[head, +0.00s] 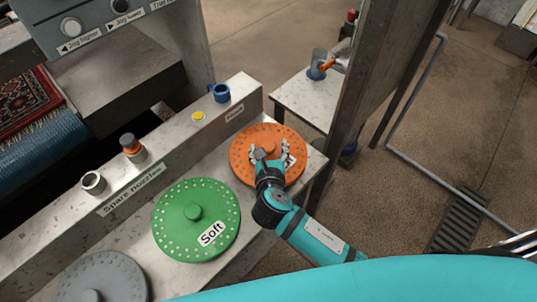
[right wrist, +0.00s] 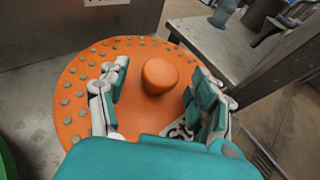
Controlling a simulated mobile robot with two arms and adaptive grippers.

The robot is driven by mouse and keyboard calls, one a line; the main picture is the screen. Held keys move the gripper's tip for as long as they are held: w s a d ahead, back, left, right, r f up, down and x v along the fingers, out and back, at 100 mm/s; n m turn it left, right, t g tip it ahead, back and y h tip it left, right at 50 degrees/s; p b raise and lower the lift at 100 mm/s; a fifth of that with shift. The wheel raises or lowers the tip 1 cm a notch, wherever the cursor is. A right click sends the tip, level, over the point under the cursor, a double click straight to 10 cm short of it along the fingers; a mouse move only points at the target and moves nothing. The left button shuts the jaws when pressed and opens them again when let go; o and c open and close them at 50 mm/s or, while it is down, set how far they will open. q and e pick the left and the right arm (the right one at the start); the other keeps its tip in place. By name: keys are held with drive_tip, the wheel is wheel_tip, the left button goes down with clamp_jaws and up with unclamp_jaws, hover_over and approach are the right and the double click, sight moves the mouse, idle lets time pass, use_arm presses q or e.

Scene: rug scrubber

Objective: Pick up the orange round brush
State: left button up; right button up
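The orange round brush (head: 240,150) lies flat on the bench at its right end in the head view. It is a disc with holes and a round knob in the middle. My right gripper (head: 272,156) is above it. In the right wrist view, the orange brush (right wrist: 85,70) fills the middle, and its knob stands between the two fingers of my right gripper (right wrist: 158,92). The fingers are apart, with gaps on both sides of the knob. My left gripper is not in view.
A green brush (head: 175,215) marked "Soft" lies beside the orange one, and a grey brush (head: 105,275) lies front left. A raised ledge (head: 165,165) with nozzles and a blue cup (head: 220,93) runs behind. A post (head: 360,80) and a small table (head: 300,100) stand right.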

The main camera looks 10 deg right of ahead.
clamp_jaws()
drive_tip(key=shift+w+r, duration=0.1)
drive_tip(key=shift+r, duration=0.1)
